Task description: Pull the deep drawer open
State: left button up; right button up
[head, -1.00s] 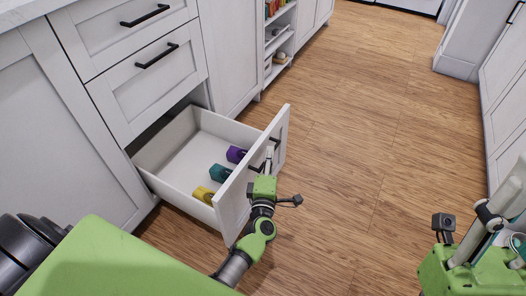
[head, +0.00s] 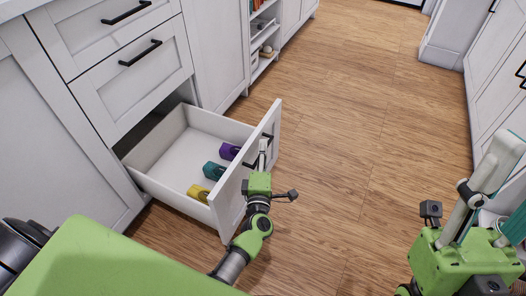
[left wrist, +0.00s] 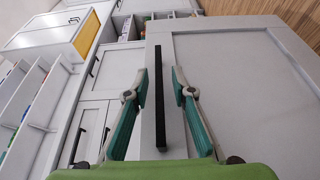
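The deep drawer (head: 224,203) is the bottom one of a white cabinet and stands well out from it. Inside lie a yellow item (head: 198,193), a teal item (head: 213,170) and a purple item (head: 229,151). My left gripper (head: 263,150) is at the outer side of the drawer front. In the left wrist view, the black bar handle (left wrist: 158,100) runs between the open fingers of my left gripper (left wrist: 159,72), with a gap on each side. My right gripper (head: 495,170) is at the right edge, raised, partly cut off and away from the drawer.
Two shut drawers with black handles are above, the lower one (head: 132,85) right over the open drawer. An open shelf (head: 263,45) stands farther along. The wood floor (head: 350,130) is clear to the right, up to white cabinets (head: 500,75) on the far right.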

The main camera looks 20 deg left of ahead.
pick_arm(q)
jog(key=v, duration=0.7)
jog(key=shift+s, duration=0.25)
jog(key=shift+d+r, duration=0.1)
